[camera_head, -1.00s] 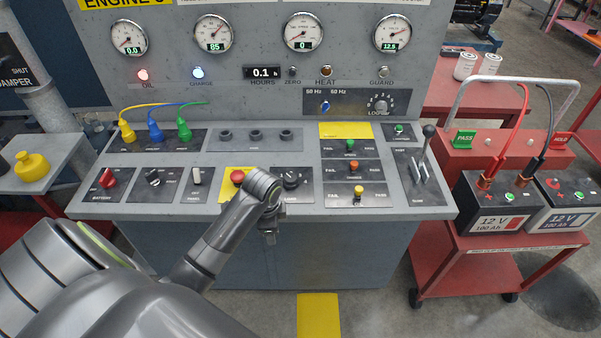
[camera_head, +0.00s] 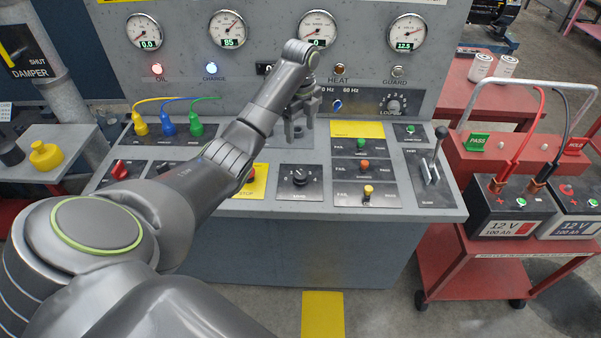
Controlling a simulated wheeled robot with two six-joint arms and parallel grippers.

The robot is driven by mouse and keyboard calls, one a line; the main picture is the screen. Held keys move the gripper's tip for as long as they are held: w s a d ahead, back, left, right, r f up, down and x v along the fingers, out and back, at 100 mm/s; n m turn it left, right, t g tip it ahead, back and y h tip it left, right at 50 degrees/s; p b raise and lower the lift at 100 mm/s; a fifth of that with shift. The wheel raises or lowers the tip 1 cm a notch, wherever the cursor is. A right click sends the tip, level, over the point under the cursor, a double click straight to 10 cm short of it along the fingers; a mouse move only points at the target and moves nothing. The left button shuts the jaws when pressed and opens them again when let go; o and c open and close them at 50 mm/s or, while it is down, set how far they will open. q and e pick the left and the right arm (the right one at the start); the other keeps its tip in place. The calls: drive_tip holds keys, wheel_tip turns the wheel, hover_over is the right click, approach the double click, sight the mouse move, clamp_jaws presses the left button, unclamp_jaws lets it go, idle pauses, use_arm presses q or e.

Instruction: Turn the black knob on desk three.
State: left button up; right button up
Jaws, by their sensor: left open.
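The grey control desk (camera_head: 235,215) stands in front of me. A black knob (camera_head: 300,177) sits on a dark plate on its sloped top, right of the red stop button (camera_head: 247,174). A paler rotary knob (camera_head: 393,106) is on the upright panel beside the louver label. My left gripper (camera_head: 299,136) is open and empty, fingers pointing down, above and behind the black knob and apart from it. My right gripper is not in view.
Colored plugs (camera_head: 167,125) with cables, toggle switches (camera_head: 364,164) and a lever (camera_head: 436,150) rise from the desk. Gauges (camera_head: 228,28) line the upright panel. A red cart (camera_head: 450,250) with batteries (camera_head: 510,207) stands at the right. A yellow floor mark (camera_head: 322,315) lies in front.

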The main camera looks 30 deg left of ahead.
use_arm(q)
drive_tip(key=b, duration=0.8)
hover_over(300, 175)
wheel_tip(300, 175, down, 9)
drive_tip(key=shift+w+f, duration=0.1)
wheel_tip(300, 175, down, 7)
drive_tip(key=shift+r+p, duration=0.1)
drive_tip(key=shift+p, duration=0.75)
drive_tip(key=shift+f, duration=0.7)
drive_tip(key=shift+c, duration=0.3)
